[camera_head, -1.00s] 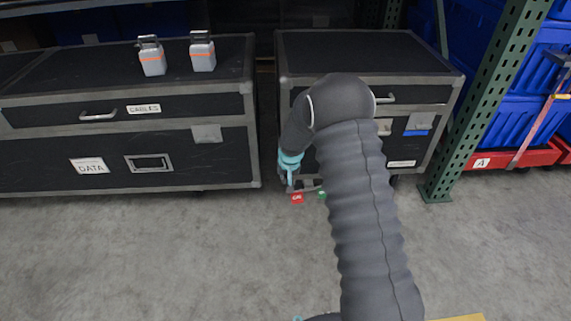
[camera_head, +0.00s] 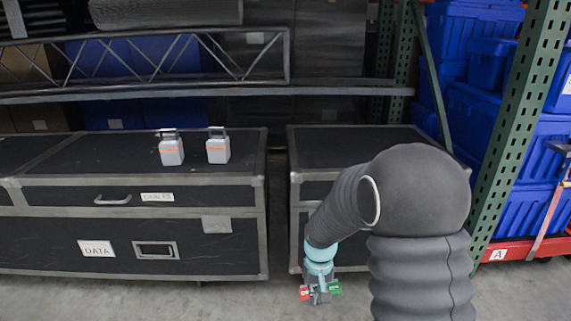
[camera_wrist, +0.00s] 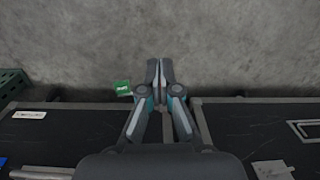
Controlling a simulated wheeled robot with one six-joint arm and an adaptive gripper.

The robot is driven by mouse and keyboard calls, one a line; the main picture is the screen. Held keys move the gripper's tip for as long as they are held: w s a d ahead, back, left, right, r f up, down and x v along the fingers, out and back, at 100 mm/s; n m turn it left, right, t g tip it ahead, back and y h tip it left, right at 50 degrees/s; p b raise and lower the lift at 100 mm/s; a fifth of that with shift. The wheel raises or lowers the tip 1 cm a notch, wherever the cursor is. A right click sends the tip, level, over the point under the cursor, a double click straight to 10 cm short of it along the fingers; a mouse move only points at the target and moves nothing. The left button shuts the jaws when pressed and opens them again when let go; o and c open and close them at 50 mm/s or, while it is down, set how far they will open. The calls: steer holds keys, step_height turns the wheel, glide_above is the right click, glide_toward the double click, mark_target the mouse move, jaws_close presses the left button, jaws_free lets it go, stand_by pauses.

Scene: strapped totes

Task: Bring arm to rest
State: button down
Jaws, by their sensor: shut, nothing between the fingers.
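My arm is bent, with its dark ribbed sleeve at the lower right of the head view. My gripper (camera_head: 319,297) points down in front of the right black case (camera_head: 308,190), close to its lower left part. In the wrist view my gripper (camera_wrist: 160,64) has its fingers together, with nothing between them, over bare concrete floor. A green tag (camera_head: 335,287) and a red tag (camera_head: 304,293) show beside the gripper. The green tag also shows left of the fingers in the wrist view (camera_wrist: 123,88). My arm hides much of the right case's front.
Two grey batteries with orange stripes (camera_head: 171,151) (camera_head: 218,149) stand on the left black case (camera_head: 60,190). A green rack post (camera_head: 520,120) and blue totes (camera_head: 520,150) on a red base (camera_head: 505,250) stand at the right. A narrow gap separates the cases.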

steer(key=s+d+r+t+p, duration=0.1)
steer(key=s+d+r+t, duration=0.2)
steer(key=s+r, duration=0.8)
steer(key=s+d+r+m+t+p, duration=0.1)
steer(key=s+d+r, duration=0.3)
steer(key=s+r, duration=0.8)
step_height(320, 180, up, 4)
steer(key=shift+d+r+t+p, duration=0.1)
steer(key=shift+d+t+p, duration=0.4)
steer(key=shift+t, duration=0.4)
